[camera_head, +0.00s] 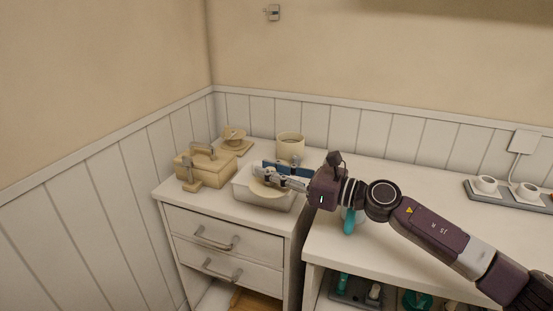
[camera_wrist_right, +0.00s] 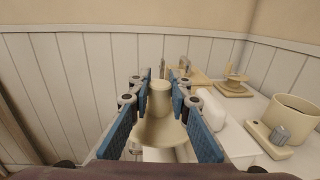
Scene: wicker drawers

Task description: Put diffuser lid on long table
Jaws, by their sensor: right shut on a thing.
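My right gripper (camera_head: 275,176) reaches over the small drawer cabinet and is shut on the cream diffuser lid (camera_head: 263,188). In the right wrist view the lid (camera_wrist_right: 160,127), a flared shape with a round knob on top, sits between the blue finger pads (camera_wrist_right: 158,110). The lid is in front of and above a white box (camera_head: 262,202) on the cabinet; whether they touch is unclear. The long white table (camera_head: 425,180) stands to the right of the cabinet. My left gripper is not in view.
On the cabinet are a beige handled box (camera_head: 205,170) and a beige pot (camera_head: 290,146). On the table, a grey tray (camera_head: 510,199) holds white cups at the right, and a teal thing (camera_head: 349,222) is near the front edge. The table's middle back is clear.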

